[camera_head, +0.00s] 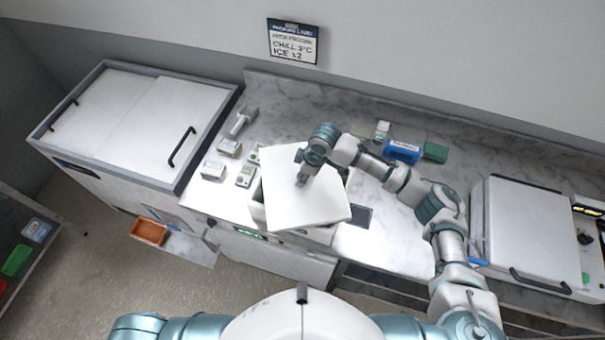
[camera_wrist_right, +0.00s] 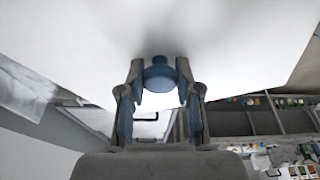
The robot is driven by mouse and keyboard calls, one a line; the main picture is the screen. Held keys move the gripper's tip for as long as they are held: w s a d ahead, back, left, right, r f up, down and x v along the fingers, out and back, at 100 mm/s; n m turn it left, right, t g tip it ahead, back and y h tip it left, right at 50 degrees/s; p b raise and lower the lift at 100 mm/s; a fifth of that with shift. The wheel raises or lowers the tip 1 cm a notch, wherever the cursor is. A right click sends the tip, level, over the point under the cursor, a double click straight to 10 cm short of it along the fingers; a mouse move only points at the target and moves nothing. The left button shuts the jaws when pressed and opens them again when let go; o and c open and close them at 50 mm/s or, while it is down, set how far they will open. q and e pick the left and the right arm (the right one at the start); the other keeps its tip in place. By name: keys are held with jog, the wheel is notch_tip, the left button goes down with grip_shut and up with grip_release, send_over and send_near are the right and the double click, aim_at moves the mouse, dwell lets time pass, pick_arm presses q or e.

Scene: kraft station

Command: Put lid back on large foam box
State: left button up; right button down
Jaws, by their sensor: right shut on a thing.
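The white lid (camera_head: 305,205) is a flat square panel in the middle of the head view, turned at an angle over the large foam box. Little of the white foam box (camera_head: 322,236) shows below the lid's edge; its opening is hidden. My right gripper (camera_head: 301,178) is on top of the lid, shut on its knob. In the right wrist view the fingers (camera_wrist_right: 160,82) close around a blue round knob (camera_wrist_right: 160,75) on the white lid (camera_wrist_right: 160,25). I cannot tell whether the lid touches the box rim. My left gripper is out of view.
Small white boxes (camera_head: 213,170) and a scanner-like tool (camera_head: 241,121) lie left of the lid. A blue pack (camera_head: 402,150) and a green block (camera_head: 435,152) lie at the back right. A chest freezer (camera_head: 130,115) stands left, a lidded white unit (camera_head: 530,230) right.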

jog(key=shift+c, duration=1.2)
grip_release()
jog(key=shift+r+p, duration=0.55)
jog(key=shift+r, duration=2.95)
grip_shut()
